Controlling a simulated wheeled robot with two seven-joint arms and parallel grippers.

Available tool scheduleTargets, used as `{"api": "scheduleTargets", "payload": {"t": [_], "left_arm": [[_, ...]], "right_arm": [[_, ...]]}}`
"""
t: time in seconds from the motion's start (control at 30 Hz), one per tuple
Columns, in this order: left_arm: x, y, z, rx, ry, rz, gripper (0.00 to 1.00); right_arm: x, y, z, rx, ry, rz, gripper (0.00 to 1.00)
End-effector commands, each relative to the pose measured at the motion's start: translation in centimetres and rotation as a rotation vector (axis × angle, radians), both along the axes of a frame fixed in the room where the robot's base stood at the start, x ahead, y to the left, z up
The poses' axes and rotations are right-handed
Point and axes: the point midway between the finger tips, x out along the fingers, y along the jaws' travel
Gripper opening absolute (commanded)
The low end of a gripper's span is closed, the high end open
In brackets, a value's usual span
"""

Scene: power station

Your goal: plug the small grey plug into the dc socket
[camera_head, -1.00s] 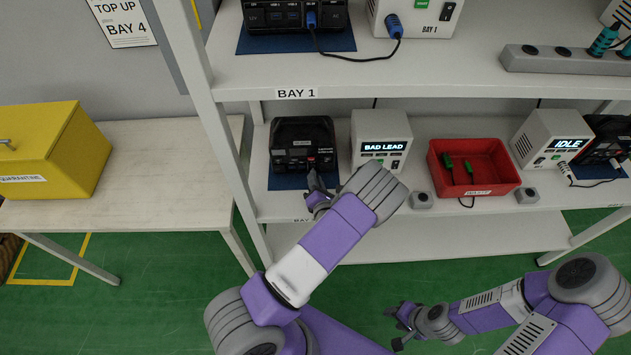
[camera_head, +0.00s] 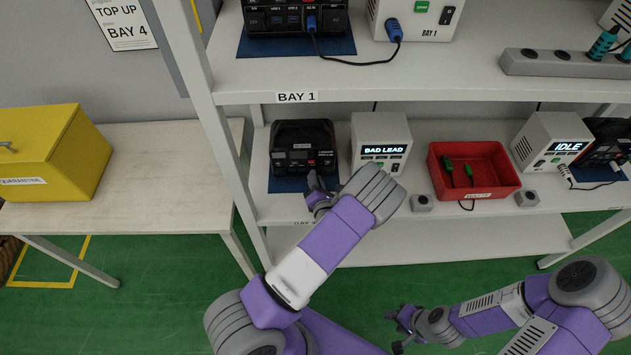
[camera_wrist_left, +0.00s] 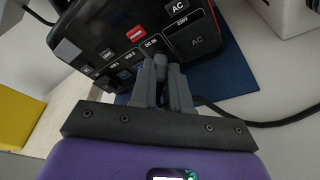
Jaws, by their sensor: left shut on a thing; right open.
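My left gripper (camera_head: 312,185) is in front of the black power station (camera_head: 303,145) on the lower shelf. In the left wrist view the gripper (camera_wrist_left: 164,88) is shut on a small grey plug (camera_wrist_left: 161,62), which points at the station's front panel. The plug's tip is close to the panel just below the DC label (camera_wrist_left: 153,41); the socket is hidden behind it, and I cannot tell whether the plug is in. A large AC outlet (camera_wrist_left: 196,39) is right beside it. My right gripper (camera_head: 400,325) is open and empty, low in front of the shelves.
A white box reading BAD LEAD (camera_head: 381,140) stands right of the station. A red bin (camera_head: 500,190) with green plugs is further right. A black cable (camera_wrist_left: 275,122) runs over the shelf beside the blue mat (camera_wrist_left: 228,75). The upper shelf edge (camera_head: 420,89) is overhead.

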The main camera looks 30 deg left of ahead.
Motion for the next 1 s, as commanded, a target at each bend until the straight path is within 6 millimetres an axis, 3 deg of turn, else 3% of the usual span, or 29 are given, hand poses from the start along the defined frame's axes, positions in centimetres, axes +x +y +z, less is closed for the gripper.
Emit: {"api": "scheduleTargets", "payload": {"t": [0.47,0.5,0.67,1.0], "left_arm": [[0.56,0.34,0.03,0.001,-0.001,0.0,0.0],[0.56,0.34,0.03,0.001,-0.001,0.0,0.21],[0.6,0.28,0.03,0.0,-0.001,-0.002,0.45],[0.7,-0.06,-0.17,-0.006,0.002,-0.009,0.46]], "right_arm": [[-0.01,0.0,0.09,0.0,0.0,0.0,0.46],[-0.01,0.0,0.07,0.0,0.0,0.0,0.46],[0.0,0.0,0.06,0.0,0.0,0.0,0.46],[0.0,0.0,0.05,0.0,0.0,0.0,0.46]]}}
